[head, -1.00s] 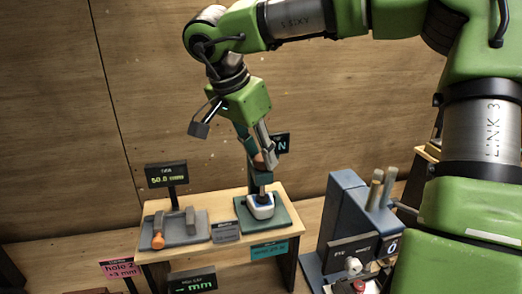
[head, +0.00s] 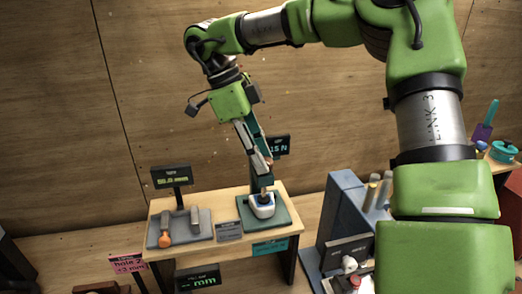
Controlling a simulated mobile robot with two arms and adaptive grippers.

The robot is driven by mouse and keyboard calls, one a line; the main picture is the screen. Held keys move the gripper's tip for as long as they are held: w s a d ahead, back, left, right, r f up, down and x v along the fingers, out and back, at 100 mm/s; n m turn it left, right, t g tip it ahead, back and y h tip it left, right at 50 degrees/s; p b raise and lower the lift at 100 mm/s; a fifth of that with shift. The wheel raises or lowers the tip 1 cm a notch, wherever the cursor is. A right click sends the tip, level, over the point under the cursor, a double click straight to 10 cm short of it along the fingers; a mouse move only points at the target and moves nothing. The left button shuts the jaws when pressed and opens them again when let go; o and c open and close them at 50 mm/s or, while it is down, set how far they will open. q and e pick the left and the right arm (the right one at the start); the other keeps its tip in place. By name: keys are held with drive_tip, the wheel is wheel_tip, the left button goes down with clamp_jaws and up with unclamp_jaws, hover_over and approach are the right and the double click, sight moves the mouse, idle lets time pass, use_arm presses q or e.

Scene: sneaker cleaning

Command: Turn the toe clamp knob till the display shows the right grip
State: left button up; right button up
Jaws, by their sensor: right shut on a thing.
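The toe clamp, with a dark green base plate (head: 283,213) and upright, stands at the right of a small wooden table. A white and blue piece (head: 262,208) sits on the plate under the clamp. My right gripper (head: 266,160) comes down from above and is shut on the clamp's brownish knob, which its fingers mostly hide. The clamp's display (head: 278,146) stands behind the gripper. It seems to read "15 N", though its left part may be covered. My left gripper is not in view.
The wooden table (head: 230,195) also carries a grey device (head: 180,236) with an orange knob (head: 165,240) and a display (head: 171,176). A blue-grey stand (head: 345,205) is right of the table. Another display (head: 198,279) ending in "mm" is below the tabletop.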

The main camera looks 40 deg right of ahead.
drive_tip(key=m, duration=0.1)
drive_tip(key=m+y, duration=0.1)
drive_tip(key=m, duration=0.1)
drive_tip(key=shift+w+d+r+g+p, duration=0.15)
drive_tip(key=shift+g+p, duration=0.15)
drive_tip(key=shift+p, duration=0.05)
drive_tip(key=shift+d+m+y, duration=0.1)
drive_tip(key=shift+m+y, duration=0.5)
drive_tip(key=shift+m, duration=0.8)
drive_tip(key=o, duration=1.1)
drive_tip(key=shift+c, duration=0.2)
drive_tip(key=shift+o, duration=0.2)
